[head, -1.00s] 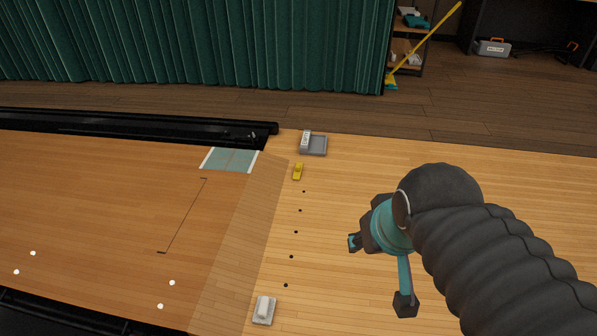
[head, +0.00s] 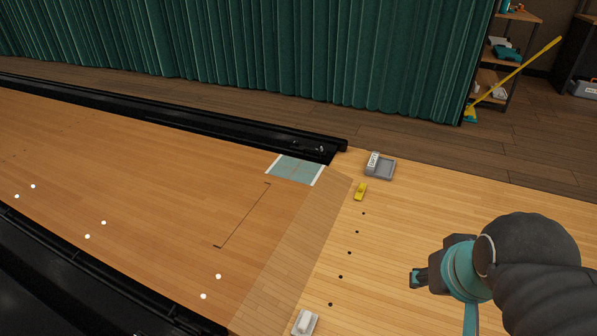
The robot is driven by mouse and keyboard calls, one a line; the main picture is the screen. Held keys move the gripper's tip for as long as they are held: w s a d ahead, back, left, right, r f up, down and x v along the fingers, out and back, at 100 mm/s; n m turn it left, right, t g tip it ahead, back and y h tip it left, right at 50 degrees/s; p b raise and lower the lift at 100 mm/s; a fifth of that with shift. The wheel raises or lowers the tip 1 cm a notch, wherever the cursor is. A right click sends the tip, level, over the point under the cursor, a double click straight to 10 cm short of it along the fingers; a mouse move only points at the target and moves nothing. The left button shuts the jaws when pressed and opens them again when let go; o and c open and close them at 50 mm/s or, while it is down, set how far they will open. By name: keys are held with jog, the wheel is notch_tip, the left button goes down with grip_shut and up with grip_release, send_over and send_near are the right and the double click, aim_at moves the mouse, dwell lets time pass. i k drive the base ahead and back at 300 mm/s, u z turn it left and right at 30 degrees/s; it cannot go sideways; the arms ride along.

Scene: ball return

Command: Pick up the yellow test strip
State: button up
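A small yellow object (head: 361,191), which looks like the yellow test strip, lies on the light wood floor near the far corner of the lane in the head view. It is apart from everything around it. My gripper (head: 417,278) is in the lower right of the view, to the right of the yellow object and nearer to me, not touching it. Only a small dark and teal tip shows beyond my wrist, so I cannot tell whether the fingers are open or shut. I see nothing held in it.
A grey tray (head: 381,172) with a white item stands just behind the yellow object. A teal panel with white edges (head: 296,169) lies to its left. A white block on a grey base (head: 305,323) is at the bottom edge. A black gutter (head: 220,121) and green curtain (head: 280,50) lie behind.

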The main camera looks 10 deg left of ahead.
aim_at(360, 192)
jog(key=z, duration=0.2)
jog(key=i, duration=0.5)
jog(key=z, duration=0.8)
jog(key=i, duration=1.65)
jog(key=u, duration=0.6)
jog(key=i, duration=1.1)
jog(key=u, duration=0.65)
